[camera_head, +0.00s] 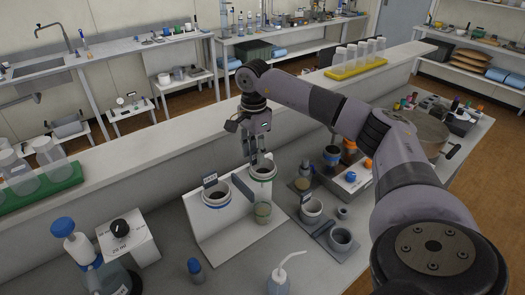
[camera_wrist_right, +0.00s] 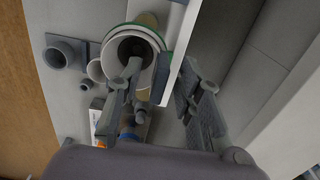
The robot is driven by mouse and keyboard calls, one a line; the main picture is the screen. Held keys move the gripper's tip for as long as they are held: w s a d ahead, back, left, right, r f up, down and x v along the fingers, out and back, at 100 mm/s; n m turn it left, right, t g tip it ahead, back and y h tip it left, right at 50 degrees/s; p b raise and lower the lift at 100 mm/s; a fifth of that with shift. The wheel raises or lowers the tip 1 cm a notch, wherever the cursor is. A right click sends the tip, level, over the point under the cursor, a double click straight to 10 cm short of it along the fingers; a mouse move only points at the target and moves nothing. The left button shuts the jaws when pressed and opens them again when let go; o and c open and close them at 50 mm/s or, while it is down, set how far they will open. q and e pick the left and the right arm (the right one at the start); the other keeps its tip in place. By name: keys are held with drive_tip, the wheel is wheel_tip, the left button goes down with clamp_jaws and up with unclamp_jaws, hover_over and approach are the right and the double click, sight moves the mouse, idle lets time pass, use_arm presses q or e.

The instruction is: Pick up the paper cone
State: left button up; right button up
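The paper cone (camera_head: 263,173) appears to be the white-rimmed, dark-filled piece in the right-hand holder of the white stand (camera_head: 240,229); a clear vessel (camera_head: 262,212) is below it. In the right wrist view the cone (camera_wrist_right: 113,58) shows as a round white rim with a dark inside and a green edge around it. My right gripper (camera_head: 262,158) is just above it, pointing down. In the right wrist view the right gripper (camera_wrist_right: 163,75) is open, one finger over the cone's mouth and the other outside, beyond the stand's edge. Contact cannot be told. My left gripper is not in view.
A second filled cup (camera_head: 216,197) sits close on the left in the same stand. Grey cup holders (camera_head: 340,239) and small bottles stand on the right. A wash bottle (camera_head: 280,280) and a blue-capped bottle (camera_head: 195,270) are in front. A raised ledge (camera_head: 150,150) runs behind.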

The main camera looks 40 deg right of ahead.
drive_tip(key=shift+c, duration=0.4)
clamp_jaws()
drive_tip(key=shift+r, duration=0.15)
